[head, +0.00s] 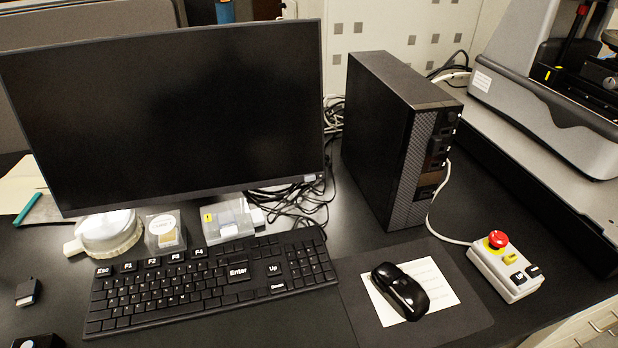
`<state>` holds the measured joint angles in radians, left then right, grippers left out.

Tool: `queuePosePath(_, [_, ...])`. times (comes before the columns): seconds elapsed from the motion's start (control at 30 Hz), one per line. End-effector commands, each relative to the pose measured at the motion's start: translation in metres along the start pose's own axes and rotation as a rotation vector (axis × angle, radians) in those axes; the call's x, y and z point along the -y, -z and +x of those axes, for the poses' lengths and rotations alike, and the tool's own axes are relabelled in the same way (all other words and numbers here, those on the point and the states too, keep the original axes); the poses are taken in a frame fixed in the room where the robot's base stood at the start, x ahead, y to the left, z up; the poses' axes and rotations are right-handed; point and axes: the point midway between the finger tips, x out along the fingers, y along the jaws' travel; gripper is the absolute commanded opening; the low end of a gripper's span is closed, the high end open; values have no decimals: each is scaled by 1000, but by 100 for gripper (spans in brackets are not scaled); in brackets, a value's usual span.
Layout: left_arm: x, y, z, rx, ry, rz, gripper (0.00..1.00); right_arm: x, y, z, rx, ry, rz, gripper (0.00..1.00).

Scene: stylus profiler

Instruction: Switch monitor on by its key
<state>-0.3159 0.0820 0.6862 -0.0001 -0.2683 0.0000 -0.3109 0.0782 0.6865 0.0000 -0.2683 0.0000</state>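The monitor (170,110) stands at the left of the dark desk, and its screen is black. A small light-coloured patch (310,178) shows at the lower right corner of its bezel; I cannot tell whether it is the key or a label. No lit lamp can be made out on the bezel. Neither of my grippers is in the head view.
A keyboard (210,285) lies in front of the monitor, with small boxes (232,219) between them. A black computer tower (390,140) stands to the right. A mouse (400,291) and a control box with a red button (505,265) lie at front right.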

Motion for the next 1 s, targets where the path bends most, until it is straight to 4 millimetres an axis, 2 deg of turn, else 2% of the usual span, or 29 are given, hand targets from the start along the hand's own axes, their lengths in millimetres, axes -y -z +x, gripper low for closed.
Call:
queuePosePath(0.3, [0, 12, 1, -13, 0, -1, 36, -8, 0, 0, 0, -8, -4, 34])
queuePosePath(0.47, [0, 13, 1, -14, 1, -1, 36, -8, 0, 0, 0, -9, -4, 3])
queuePosePath(0.5, [0, 13, 1, -14, 0, -1, 36, -8, 0, 0, 0, -8, -4, 0])
queuePosePath(1.0, [0, 0, 0, -1, 0, 0, 36, 4, 0, 0, 0, 4, 2, 0])
